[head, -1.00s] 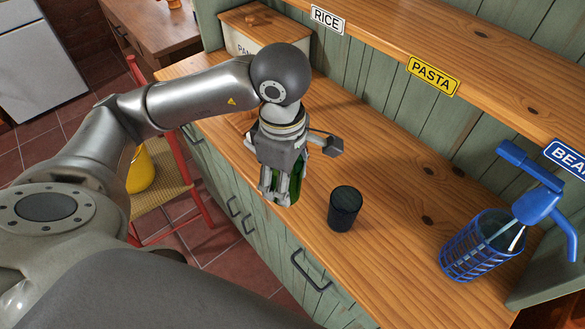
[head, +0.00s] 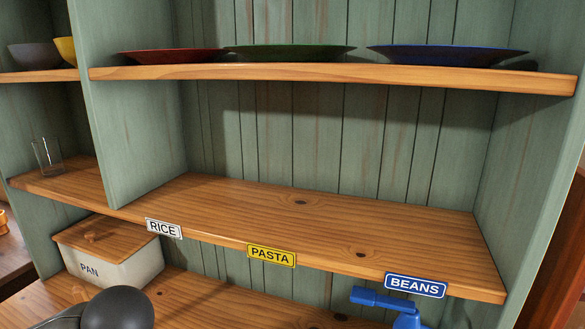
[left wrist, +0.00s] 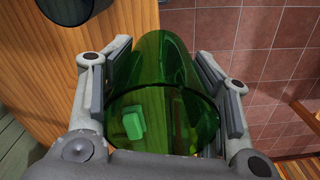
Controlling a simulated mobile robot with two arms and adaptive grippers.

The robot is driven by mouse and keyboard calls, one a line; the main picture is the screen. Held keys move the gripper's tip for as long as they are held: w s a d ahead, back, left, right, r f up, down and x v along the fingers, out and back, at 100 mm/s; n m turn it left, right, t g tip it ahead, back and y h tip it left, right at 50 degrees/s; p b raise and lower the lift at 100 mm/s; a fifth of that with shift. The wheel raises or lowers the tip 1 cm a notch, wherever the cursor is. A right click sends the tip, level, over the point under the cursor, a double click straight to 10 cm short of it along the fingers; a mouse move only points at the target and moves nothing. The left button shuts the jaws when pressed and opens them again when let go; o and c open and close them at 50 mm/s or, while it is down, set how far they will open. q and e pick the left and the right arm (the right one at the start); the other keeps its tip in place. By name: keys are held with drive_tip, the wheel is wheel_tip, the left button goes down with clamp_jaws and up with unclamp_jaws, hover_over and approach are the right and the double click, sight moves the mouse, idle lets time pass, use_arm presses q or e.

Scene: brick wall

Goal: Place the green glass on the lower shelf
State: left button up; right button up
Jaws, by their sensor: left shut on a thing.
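The green glass (left wrist: 158,64) is see-through and sits between the two fingers of my left gripper (left wrist: 152,80) in the left wrist view. The fingers press on its two sides. In the head view the glass and the left gripper are out of the picture; only a dark joint of my left arm shows at the bottom left. The lower shelf (head: 330,218) is a wooden board with RICE, PASTA and BEANS labels on its front edge. Its wide middle section is bare. My right gripper is in neither view.
The upper shelf (head: 330,74) holds a red plate (head: 172,56), a green plate (head: 290,52) and a blue plate (head: 445,56). A clear glass (head: 47,155) stands in the left section behind an upright divider. A PAN box (head: 110,255) and a blue object (head: 385,301) are below.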

use_arm(q)
drive_tip(key=m, duration=0.2)
drive_tip(key=w+f+m, duration=0.1)
drive_tip(key=m, duration=0.3)
drive_tip(key=shift+w+f, duration=0.2)
drive_tip(key=shift+w, duration=0.15)
drive_tip(key=m, duration=0.3)
drive_tip(key=w+f+m, duration=0.1)
drive_tip(key=m, duration=0.1)
drive_tip(key=shift+w+a, duration=0.1)
drive_tip(key=shift+a, duration=0.1)
